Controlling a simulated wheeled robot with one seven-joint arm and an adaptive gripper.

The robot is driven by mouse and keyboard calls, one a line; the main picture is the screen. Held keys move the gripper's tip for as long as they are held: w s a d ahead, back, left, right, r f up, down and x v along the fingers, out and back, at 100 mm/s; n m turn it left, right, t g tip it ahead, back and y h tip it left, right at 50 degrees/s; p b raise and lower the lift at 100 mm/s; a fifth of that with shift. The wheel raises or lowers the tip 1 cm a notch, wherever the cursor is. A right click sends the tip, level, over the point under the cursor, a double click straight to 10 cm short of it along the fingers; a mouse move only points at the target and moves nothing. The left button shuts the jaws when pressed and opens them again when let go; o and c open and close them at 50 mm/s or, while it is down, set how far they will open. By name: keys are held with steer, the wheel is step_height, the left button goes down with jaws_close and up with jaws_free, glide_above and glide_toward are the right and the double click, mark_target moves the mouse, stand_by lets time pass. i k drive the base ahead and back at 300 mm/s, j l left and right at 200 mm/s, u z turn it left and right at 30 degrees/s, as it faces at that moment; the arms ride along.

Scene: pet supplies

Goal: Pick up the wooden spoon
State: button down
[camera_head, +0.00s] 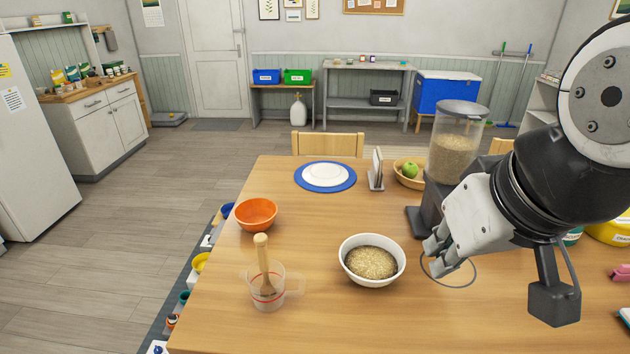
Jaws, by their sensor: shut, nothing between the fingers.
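The wooden spoon (263,259) stands in a clear measuring jug (278,295) near the front left of the table. Its handle sticks up above the jug's rim, and its lower end shows through the clear wall. My gripper (436,262) is shut and empty. It hangs to the right of the white bowl of grain (372,281), well apart from the spoon, and the bowl lies between them. My arm comes in from the right edge and hides part of the table's right side.
An orange bowl (256,213) sits behind the jug. A blue plate with a white one (325,174), a napkin holder (376,170), a fruit basket (409,173) and a grain dispenser (455,143) stand farther back. The wooden table (230,330) is clear at the front.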

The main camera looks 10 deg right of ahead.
mark_target(260, 239)
steer(key=k+j, duration=0.1)
steer(key=j, duration=1)
steer(key=k+j, duration=0.1)
steer(key=j, duration=1)
steer(key=k+j, duration=0.1)
steer(key=j, duration=1)
steer(key=k+u, duration=0.05)
